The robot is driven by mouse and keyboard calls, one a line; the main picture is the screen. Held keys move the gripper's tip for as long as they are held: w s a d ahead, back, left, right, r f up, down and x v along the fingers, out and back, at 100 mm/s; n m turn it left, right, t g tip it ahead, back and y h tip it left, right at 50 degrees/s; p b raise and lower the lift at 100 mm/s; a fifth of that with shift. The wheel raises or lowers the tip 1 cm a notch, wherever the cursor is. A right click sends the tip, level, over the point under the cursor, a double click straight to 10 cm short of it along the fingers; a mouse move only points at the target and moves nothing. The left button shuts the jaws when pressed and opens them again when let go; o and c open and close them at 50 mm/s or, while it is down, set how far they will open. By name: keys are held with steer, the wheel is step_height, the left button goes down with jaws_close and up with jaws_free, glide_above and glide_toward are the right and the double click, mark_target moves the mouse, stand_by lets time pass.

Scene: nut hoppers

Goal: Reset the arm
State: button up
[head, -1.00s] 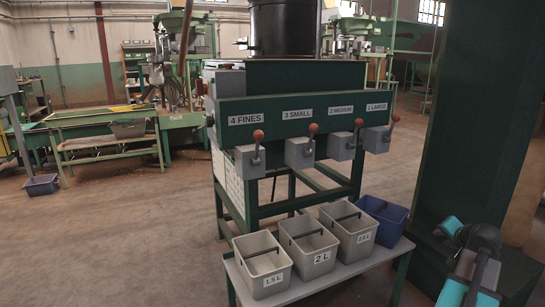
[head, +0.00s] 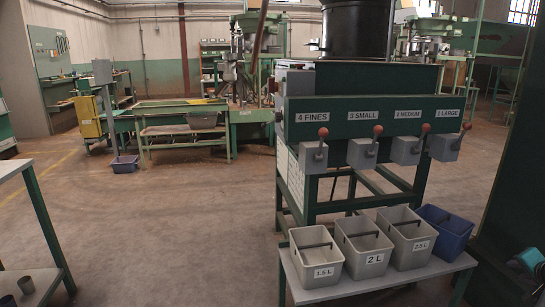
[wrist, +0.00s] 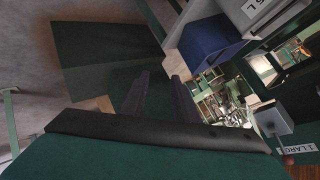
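My gripper (wrist: 160,92) shows in the wrist view as two dark fingers standing apart with nothing between them. The floor and a dark green surface lie beyond it. In the head view only a teal and black piece of my arm shows at the lower right edge, and the gripper itself is out of that view. In the wrist view the blue bin (wrist: 212,45) lies up and to the right of the fingers, apart from them, and the view is strongly tilted.
The green hopper machine (head: 372,118) has several red-knobbed levers on grey boxes. Below, grey bins (head: 316,258) and the blue bin (head: 444,229) stand on a low bench (head: 390,284). A dark green column rises at right. Open floor lies left; a table (head: 40,215) stands at the left edge.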

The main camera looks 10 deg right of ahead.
steer(key=w+a+f+n+g+y+p, duration=0.15)
steer(key=w+a+f+p, duration=0.3)
steer(key=a, duration=0.55)
steer(key=w+a+f+n+g+y+p, duration=0.1)
steer(key=w+a+f+n+y+p, duration=0.15)
steer(key=w+a+f, duration=0.5)
steer(key=w+a+f+n+g+y+p, duration=0.15)
steer(key=a+f+p, duration=0.25)
steer(key=a, duration=0.8)
steer(key=s+a+f+n+g+y+p, duration=0.1)
steer(key=s+a+f+n+g+p, duration=0.2)
steer(key=a, duration=0.6)
steer(key=s+a+f+n+g+y+p, duration=0.1)
steer(key=s+a+f+p, duration=0.2)
steer(key=a, duration=0.6)
steer(key=s+a+f+n+g+y+p, duration=0.1)
steer(key=s+a+f+n+p, duration=0.15)
steer(key=a+p, duration=0.45)
steer(key=s+a+n+g+h+p, duration=0.1)
steer(key=s+a+n+g+p, duration=0.1)
steer(key=s+a, duration=0.4)
steer(key=s+a+n+g+h+p, duration=0.1)
steer(key=s+a, duration=0.4)
steer(key=s, duration=0.6)
steer(key=shift+s+a+r+n+g+p, duration=0.15)
steer(key=shift+a+r+n+g+p, duration=0.2)
steer(key=shift+n+g+p, duration=0.45)
